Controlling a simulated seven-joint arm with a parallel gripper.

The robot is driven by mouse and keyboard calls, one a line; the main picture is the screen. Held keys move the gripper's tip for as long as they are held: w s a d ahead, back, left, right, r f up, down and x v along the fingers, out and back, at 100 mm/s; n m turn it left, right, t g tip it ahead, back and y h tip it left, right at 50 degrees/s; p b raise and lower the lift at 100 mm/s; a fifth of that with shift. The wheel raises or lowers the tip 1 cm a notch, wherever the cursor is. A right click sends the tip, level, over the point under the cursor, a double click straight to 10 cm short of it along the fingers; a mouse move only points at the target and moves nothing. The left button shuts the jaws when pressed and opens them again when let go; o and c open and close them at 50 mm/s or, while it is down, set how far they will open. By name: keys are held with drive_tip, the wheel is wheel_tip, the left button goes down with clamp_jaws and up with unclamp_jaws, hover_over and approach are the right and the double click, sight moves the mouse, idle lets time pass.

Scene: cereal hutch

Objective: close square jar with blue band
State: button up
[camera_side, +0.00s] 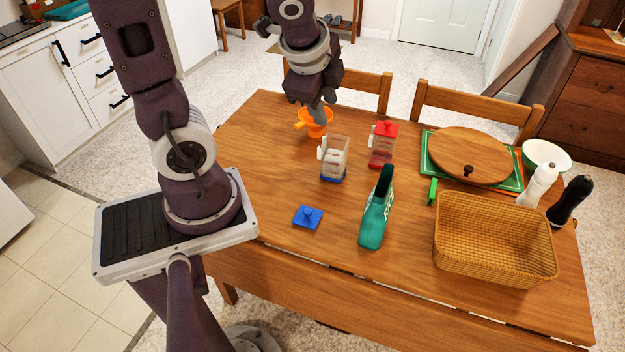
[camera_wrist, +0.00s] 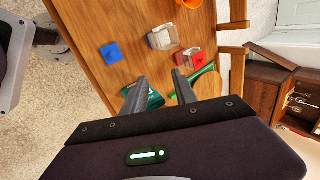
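The square jar with the blue band (camera_side: 334,160) stands upright on the table with its top open and no lid on it. It also shows in the wrist view (camera_wrist: 162,38). A blue square lid with a knob (camera_side: 308,217) lies on the table in front of the jar, apart from it; the wrist view shows it too (camera_wrist: 111,52). My gripper (camera_side: 324,112) is raised above the table and overlaps the orange funnel in the side view. In the wrist view its two fingers (camera_wrist: 161,88) are spread apart with nothing held between them.
An orange funnel (camera_side: 316,124) is behind the jar. A red-lidded jar (camera_side: 382,145) stands to its right. The table left of the blue lid is clear.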

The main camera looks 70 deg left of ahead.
wheel_tip(320, 180, down, 6)
drive_tip(key=w+a+m+g, duration=0.1)
drive_tip(key=w+a+m, duration=0.1)
drive_tip(key=m, duration=0.3)
drive_tip(key=m+g+h, duration=0.3)
drive_tip(key=m+h, duration=0.1)
drive_tip(key=m, duration=0.8)
hover_over(308, 210)
wheel_tip(308, 210, down, 15)
drive_tip(key=shift+s+f, duration=0.1)
drive_tip(key=shift+f, duration=0.05)
drive_tip(key=shift+s+d+f, duration=0.15)
drive_tip(key=shift+d+f, duration=0.05)
drive_tip(key=shift+f, duration=0.4)
drive_tip(key=shift+w+a+f, duration=0.1)
drive_tip(key=shift+w+f, duration=0.05)
drive_tip(key=shift+f, duration=0.65)
drive_tip(key=shift+w+a+f, duration=0.1)
drive_tip(key=shift+f, duration=0.65)
drive_tip(key=shift+f, duration=1.6)
drive_tip(key=shift+r, duration=0.15)
